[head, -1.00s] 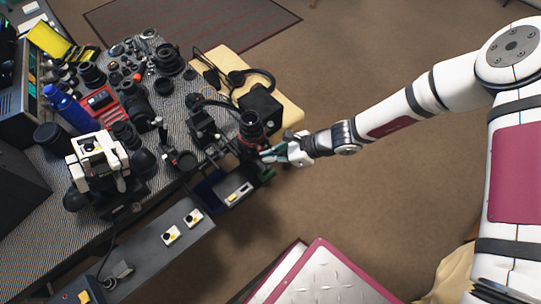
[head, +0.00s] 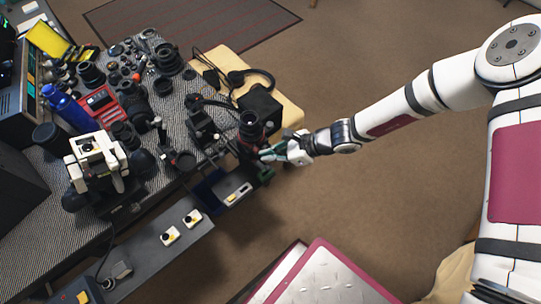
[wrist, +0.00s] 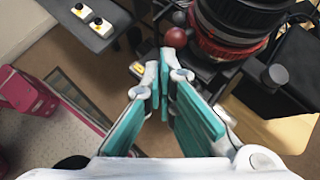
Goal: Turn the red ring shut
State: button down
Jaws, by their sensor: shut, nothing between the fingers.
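The red ring (wrist: 225,48) runs around the lower part of a black lens (wrist: 245,18) at the top of the wrist view. A small red ball-shaped knob (wrist: 175,37) sits just left of the ring. In the head view the lens (head: 250,124) stands upright at the right edge of the workbench. My gripper (wrist: 163,80) has teal finger pads and is shut and empty. Its tips are close to the red knob and ring; I cannot tell whether they touch. In the head view my gripper (head: 268,154) is just below and right of the lens.
The workbench (head: 60,205) carries many lenses and parts, a blue bottle (head: 70,113) and a red case (head: 98,101). A black box (head: 262,107) stands beyond the lens. A grey panel with white switches (head: 170,235) lies below. The floor to the right is clear.

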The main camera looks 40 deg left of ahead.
jog(key=shift+w+a+b, duration=0.3)
jog(key=shift+w+a, duration=0.05)
jog(key=shift+w, duration=0.1)
jog(key=w+d+r+b, duration=0.1)
jog(key=w+d+r, duration=0.1)
jog(key=d, duration=0.3)
jog(key=w+d+r+b, duration=0.1)
jog(key=w+d+r, duration=0.1)
jog(key=d, duration=0.4)
jog(key=shift+w+r, duration=0.15)
jog(key=shift+r, duration=0.65)
